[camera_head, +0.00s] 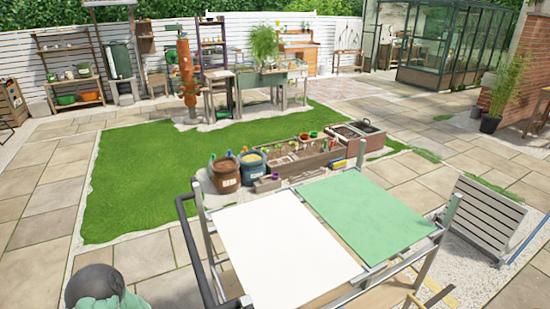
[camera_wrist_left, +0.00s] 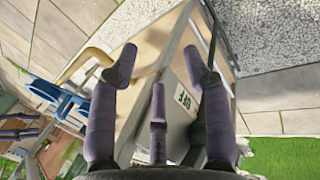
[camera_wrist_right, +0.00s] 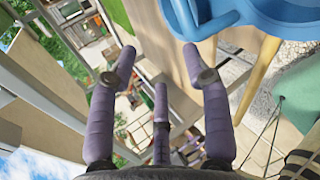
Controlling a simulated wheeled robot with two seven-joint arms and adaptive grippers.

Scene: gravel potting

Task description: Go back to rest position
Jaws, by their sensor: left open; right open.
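My left gripper (camera_wrist_left: 159,64) shows in the left wrist view with its purple padded fingers spread and nothing between them. Behind it are a tan board and a pale grey panel with a dark printed label (camera_wrist_left: 183,98). My right gripper (camera_wrist_right: 158,55) shows in the right wrist view, also spread and empty. A blue plastic object (camera_wrist_right: 285,15) is beyond its right finger, with a tan bar beside it. Neither gripper visibly holds anything. Neither gripper shows in the head view; a dark grey rounded part at its lower left seems to be mine.
A metal-framed table with a white panel (camera_head: 285,245) and a green panel (camera_head: 370,213) stands close in front. A slatted grey piece (camera_head: 483,218) stands at right. Paving at left is clear.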

